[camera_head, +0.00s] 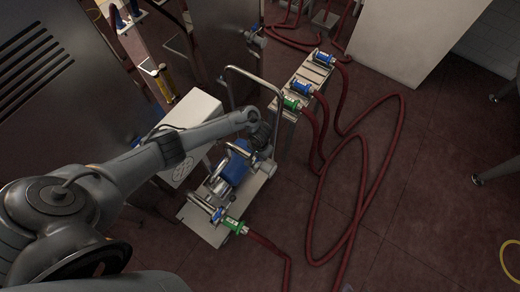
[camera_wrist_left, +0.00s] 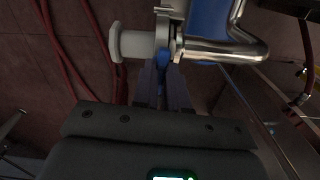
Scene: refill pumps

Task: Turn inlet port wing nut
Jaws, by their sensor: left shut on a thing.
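The pump cart (camera_head: 205,228) stands on the floor and carries a blue pump motor (camera_head: 235,170). My left gripper (camera_head: 264,140) reaches over the cart from the left, at the pump's upper right side. In the left wrist view, a pale pipe stub (camera_wrist_left: 132,44) with a round flange meets a metal clamp (camera_wrist_left: 176,38) beside a blue body (camera_wrist_left: 208,18). My left gripper (camera_wrist_left: 161,72) has its narrow fingers shut at the clamp's lower edge, on what looks like its wing nut. The fingers mostly hide the nut. My right gripper is not in view.
A bent steel pipe (camera_wrist_left: 240,48) lies right of the clamp. The cart's tall handle (camera_head: 255,75) rises beside my arm. A rack (camera_head: 308,80) holds several hose ends. Red hoses (camera_head: 372,190) loop across the floor at right. A white box (camera_head: 193,118) stands left.

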